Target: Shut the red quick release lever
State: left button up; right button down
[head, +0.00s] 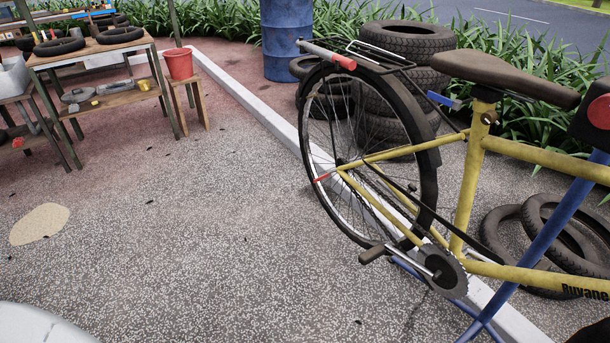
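The red quick release lever (323,177) is at the hub of the bicycle's rear wheel (304,150). It is small and sticks out to the left of the axle end of the yellow frame (388,210), tilted slightly down at its tip. At this size I cannot tell how far it is swung open. The bicycle stands upright at the right of the head view. Neither of my grippers is in view.
A blue stand bar (545,240) crosses in front of the bicycle at right. A pedal (372,254) juts out low. Stacked tyres (408,38) and a blue barrel (287,38) stand behind. A workbench (92,48) and red bucket (179,64) are back left. The middle floor is clear.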

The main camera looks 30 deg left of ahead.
aim_at(328, 172)
jog(key=u, duration=0.7)
jog(key=i, duration=0.95)
jog(key=u, duration=0.2)
